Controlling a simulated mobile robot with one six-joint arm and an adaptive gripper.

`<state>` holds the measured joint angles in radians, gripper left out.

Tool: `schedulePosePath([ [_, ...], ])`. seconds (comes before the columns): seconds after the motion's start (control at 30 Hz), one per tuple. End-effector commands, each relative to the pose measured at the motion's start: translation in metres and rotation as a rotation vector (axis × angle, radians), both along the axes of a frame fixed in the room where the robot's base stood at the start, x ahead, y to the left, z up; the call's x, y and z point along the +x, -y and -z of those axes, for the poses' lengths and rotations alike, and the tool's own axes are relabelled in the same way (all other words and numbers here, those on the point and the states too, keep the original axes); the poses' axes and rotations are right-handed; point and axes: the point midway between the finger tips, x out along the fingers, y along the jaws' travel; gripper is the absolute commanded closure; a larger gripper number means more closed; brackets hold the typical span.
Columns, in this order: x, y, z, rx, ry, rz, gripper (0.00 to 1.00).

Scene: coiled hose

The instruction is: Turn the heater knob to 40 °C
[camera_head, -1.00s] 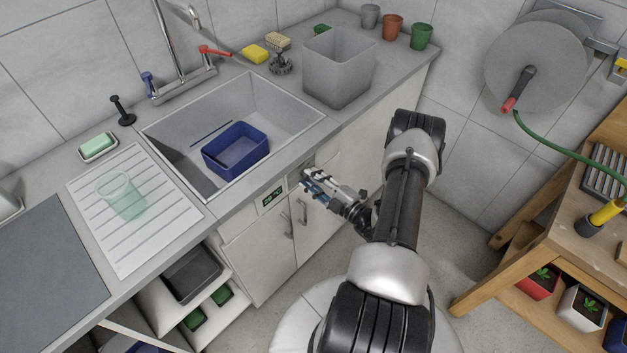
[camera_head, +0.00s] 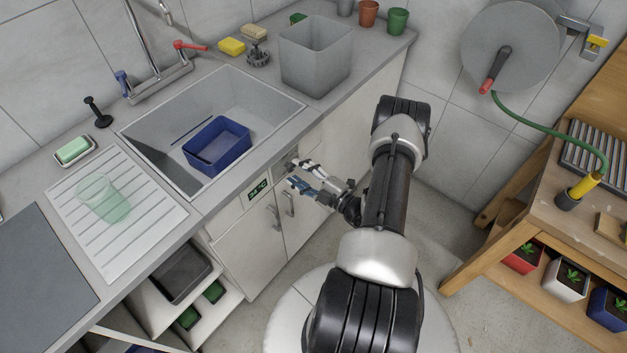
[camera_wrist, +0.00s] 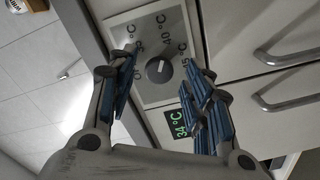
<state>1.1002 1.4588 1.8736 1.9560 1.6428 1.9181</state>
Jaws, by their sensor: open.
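The heater knob (camera_wrist: 158,70) is a round grey dial on a metal panel in the wrist view. Labels 35 °C, 40 °C and 45 °C run around it, with 40 °C on its upper right side. The small mark on the knob is too unclear to read exactly. A green display (camera_wrist: 180,122) below it reads 34 °C; it also shows on the cabinet front in the head view (camera_head: 257,191). In the head view my gripper (camera_head: 297,175) hides the knob.
Cabinet doors with bar handles (camera_head: 274,218) lie below the panel. The sink (camera_head: 160,150) with a blue tub (camera_head: 217,147) is above in the worktop. A wooden bench (camera_head: 560,235) stands to the right, with clear floor between.

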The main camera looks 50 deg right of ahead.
Motion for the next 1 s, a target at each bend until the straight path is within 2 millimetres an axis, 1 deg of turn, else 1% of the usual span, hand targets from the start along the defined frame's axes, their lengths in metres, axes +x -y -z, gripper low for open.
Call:
schedulePosePath([
  [0.3,-0.067,0.007,0.000,0.001,0.000,0.008,0.54],
  [0.4,-0.085,0.008,0.000,0.001,0.000,0.007,0.54],
  [0.5,-0.098,0.009,0.000,0.001,0.000,0.004,0.54],
  [0.6,-0.106,0.009,0.000,0.001,0.001,0.003,0.54],
  [0.7,-0.109,0.008,0.000,0.000,0.000,0.001,0.54],
  [1.0,-0.109,0.008,0.000,0.000,0.001,0.001,0.54],
])
